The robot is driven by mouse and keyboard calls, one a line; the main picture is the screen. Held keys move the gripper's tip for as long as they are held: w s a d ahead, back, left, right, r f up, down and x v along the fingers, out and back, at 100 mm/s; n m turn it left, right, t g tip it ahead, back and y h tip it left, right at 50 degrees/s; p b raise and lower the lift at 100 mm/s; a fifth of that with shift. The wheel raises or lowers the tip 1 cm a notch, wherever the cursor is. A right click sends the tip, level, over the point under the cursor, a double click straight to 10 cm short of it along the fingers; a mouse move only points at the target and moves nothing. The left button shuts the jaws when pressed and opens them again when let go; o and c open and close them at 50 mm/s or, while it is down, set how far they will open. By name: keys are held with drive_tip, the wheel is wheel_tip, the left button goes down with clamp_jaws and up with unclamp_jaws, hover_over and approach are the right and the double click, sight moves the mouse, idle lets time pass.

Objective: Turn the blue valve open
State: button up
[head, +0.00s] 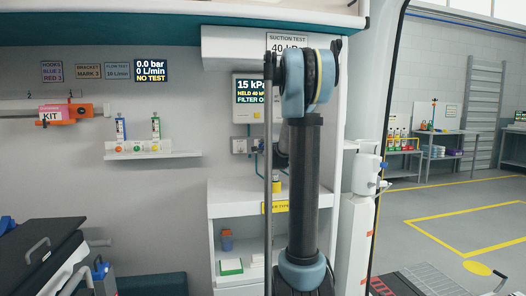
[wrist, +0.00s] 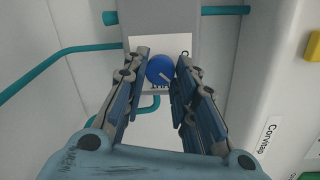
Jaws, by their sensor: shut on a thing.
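The blue valve (wrist: 160,69) is a round knob in the wrist view, on a white plate (wrist: 137,43) fixed to a grey block. A thin pale line on its face points to the lower right. My gripper (wrist: 163,62) has one finger on each side of the knob and is shut on it. Lettering under the knob is partly covered. In the head view my own arm stands in front of this spot, so I cannot make out the valve or the fingertips there.
Teal pipes (wrist: 90,50) run beside the block. In the head view, a display box (head: 248,115) reads 15 kPa, beside my arm. A white shelf unit (head: 225,198) stands below. A white column (head: 355,220) is close on the right, with open floor beyond.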

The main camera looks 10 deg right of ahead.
drive_tip(key=n, duration=0.4)
drive_tip(key=shift+s+a, duration=0.1)
drive_tip(key=shift+a, duration=0.15)
drive_tip(key=shift+n+h, duration=0.5)
drive_tip(key=shift+n, duration=1.3)
drive_tip(key=o, duration=1.1)
drive_tip(key=shift+c, duration=0.2)
drive_tip(key=s+r, duration=0.1)
drive_tip(key=s, duration=1)
drive_tip(key=shift+s+d, duration=0.2)
drive_tip(key=shift+s, duration=0.1)
